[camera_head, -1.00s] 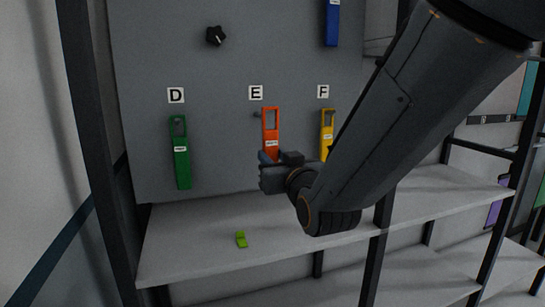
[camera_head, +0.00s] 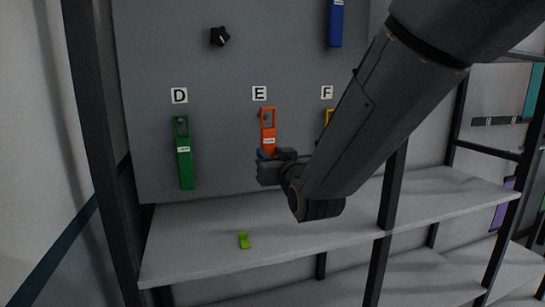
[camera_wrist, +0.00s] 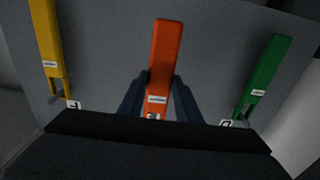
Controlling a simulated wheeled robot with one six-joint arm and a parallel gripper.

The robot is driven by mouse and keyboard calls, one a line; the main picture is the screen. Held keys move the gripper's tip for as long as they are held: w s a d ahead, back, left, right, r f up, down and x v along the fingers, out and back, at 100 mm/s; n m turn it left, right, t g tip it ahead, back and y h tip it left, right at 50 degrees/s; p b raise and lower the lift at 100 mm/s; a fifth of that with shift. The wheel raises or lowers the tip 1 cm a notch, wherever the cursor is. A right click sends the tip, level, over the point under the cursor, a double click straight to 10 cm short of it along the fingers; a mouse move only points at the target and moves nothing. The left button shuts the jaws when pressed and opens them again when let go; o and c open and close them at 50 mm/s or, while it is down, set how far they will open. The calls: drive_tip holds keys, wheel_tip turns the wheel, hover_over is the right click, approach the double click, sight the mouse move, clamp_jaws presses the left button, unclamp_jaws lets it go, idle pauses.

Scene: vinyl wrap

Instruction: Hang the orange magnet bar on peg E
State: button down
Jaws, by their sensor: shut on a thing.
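The orange magnet bar (camera_head: 268,125) is upright just below the E label (camera_head: 259,93), with its slotted end up. My gripper (camera_head: 270,154) is shut on its lower part. In the wrist view the orange bar (camera_wrist: 164,60) runs between my two fingers (camera_wrist: 160,100). A dark peg tip shows at the left edge of the bar's slot, below the E label; I cannot tell whether it passes through the slot.
A green bar (camera_head: 185,155) hangs under D. A yellow bar (camera_head: 329,117) is under F, mostly behind my arm. A blue bar (camera_head: 335,22) and a black knob (camera_head: 220,36) are higher up. A small lime piece (camera_head: 244,240) lies on the grey shelf (camera_head: 190,255).

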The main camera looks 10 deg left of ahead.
drive_tip(key=shift+x, duration=1.85)
drive_tip(key=shift+w+a+f+b, duration=0.4)
drive_tip(key=shift+w+f+b, duration=0.25)
drive_tip(key=shift+b, duration=0.25)
drive_tip(key=c, duration=1.2)
unclamp_jaws()
drive_tip(key=shift+s+f, duration=0.1)
